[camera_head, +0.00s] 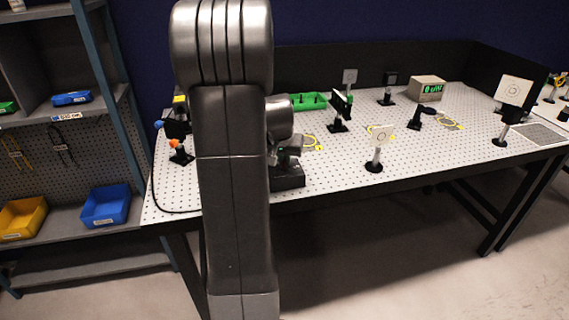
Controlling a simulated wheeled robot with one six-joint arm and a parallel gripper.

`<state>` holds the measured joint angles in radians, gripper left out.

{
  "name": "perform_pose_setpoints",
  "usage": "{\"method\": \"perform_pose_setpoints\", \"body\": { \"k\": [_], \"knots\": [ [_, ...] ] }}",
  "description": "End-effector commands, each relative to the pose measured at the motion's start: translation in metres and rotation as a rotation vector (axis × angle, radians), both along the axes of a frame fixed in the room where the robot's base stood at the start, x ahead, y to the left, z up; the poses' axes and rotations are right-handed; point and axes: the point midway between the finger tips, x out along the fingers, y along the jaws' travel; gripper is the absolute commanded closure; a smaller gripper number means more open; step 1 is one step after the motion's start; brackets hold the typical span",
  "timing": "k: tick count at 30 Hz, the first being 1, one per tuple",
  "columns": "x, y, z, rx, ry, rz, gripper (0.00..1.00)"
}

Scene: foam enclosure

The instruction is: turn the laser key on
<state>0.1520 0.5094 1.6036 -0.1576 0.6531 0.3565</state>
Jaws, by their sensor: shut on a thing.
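A dark box (288,178), which looks like the laser's key unit, sits at the front edge of the perforated white table. My gripper (290,154) is right at the top of this box, just right of my arm's large grey column. It is shut on the laser key. The key itself is too small and too covered by the gripper to make out, so its turn angle cannot be told.
Shelves with blue bins (106,207) are at left.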

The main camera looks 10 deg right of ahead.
Motion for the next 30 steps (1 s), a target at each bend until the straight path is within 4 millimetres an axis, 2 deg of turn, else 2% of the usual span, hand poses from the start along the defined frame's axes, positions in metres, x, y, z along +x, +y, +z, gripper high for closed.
{"method": "perform_pose_setpoints", "body": {
  "k": [5, 30],
  "knots": [
    [0.0013, 0.0013, -0.005, -0.002, -0.003, -0.161, 1.0],
    [0.0042, 0.0032, -0.0004, 0.0, -0.002, -0.929, 1.0]
  ]
}}
